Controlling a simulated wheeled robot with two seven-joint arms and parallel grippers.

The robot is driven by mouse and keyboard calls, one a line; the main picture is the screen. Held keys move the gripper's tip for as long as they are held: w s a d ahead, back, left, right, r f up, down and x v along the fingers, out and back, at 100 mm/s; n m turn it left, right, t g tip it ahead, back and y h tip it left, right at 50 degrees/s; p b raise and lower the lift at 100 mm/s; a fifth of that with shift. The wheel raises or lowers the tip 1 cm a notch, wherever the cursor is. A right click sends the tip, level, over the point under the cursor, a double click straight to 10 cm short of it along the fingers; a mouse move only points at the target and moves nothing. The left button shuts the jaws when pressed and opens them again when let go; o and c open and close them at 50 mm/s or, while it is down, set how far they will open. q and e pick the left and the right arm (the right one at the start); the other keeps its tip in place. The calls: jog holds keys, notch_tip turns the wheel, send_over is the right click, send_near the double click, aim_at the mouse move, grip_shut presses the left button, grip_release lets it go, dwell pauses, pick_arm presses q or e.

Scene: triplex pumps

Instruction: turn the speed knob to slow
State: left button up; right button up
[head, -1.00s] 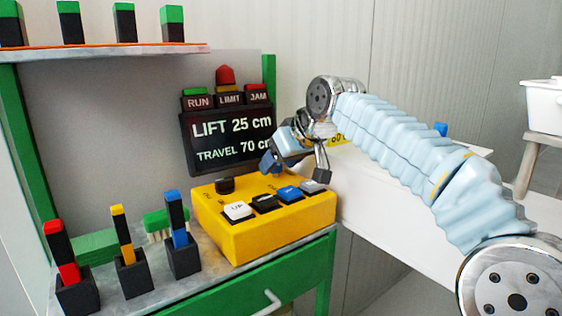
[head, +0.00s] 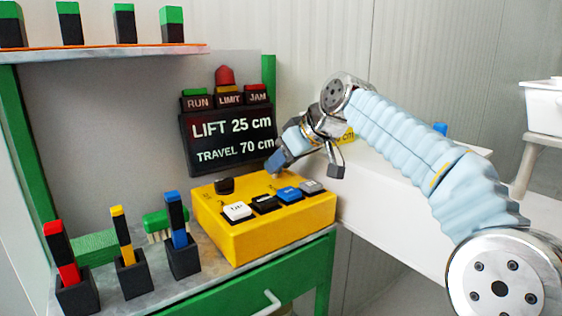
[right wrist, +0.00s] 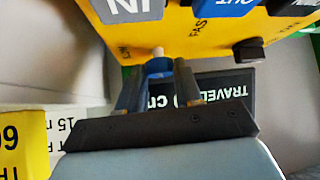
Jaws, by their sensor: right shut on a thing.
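The yellow control box (head: 240,240) stands on the bench. In the right wrist view, the speed knob (right wrist: 158,67) is a small blue piece with a pale part where it meets the yellow panel (right wrist: 180,40). A FAST label (right wrist: 199,28) lies to its right, and a short, hard-to-read label lies to its left. My right gripper (right wrist: 159,85) is shut on the knob, one finger on each side. In the head view the right gripper (head: 276,168) reaches down at the box's back edge and hides the knob. My left gripper is not in view.
Push buttons (head: 238,211) line the top of the box, with a black knob (head: 224,185) at its back left. A display (head: 228,138) reading LIFT 25 cm and TRAVEL 70 cm stands behind. Colored pieces in black holders (head: 183,255) stand to the left.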

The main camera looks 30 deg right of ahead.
jog(key=shift+w+d+n+g+y, duration=0.15)
jog(key=shift+n+g+y, duration=0.15)
jog(key=shift+n+y, duration=0.45)
jog(key=shift+d+n+g+y, duration=0.15)
jog(key=shift+n+g+y, duration=0.25)
jog(key=shift+n, duration=0.55)
jog(key=o, duration=1)
jog(key=shift+o, duration=0.2)
jog(key=v, duration=1.3)
jog(key=shift+s+d, duration=0.3)
jog(key=shift+r, duration=0.15)
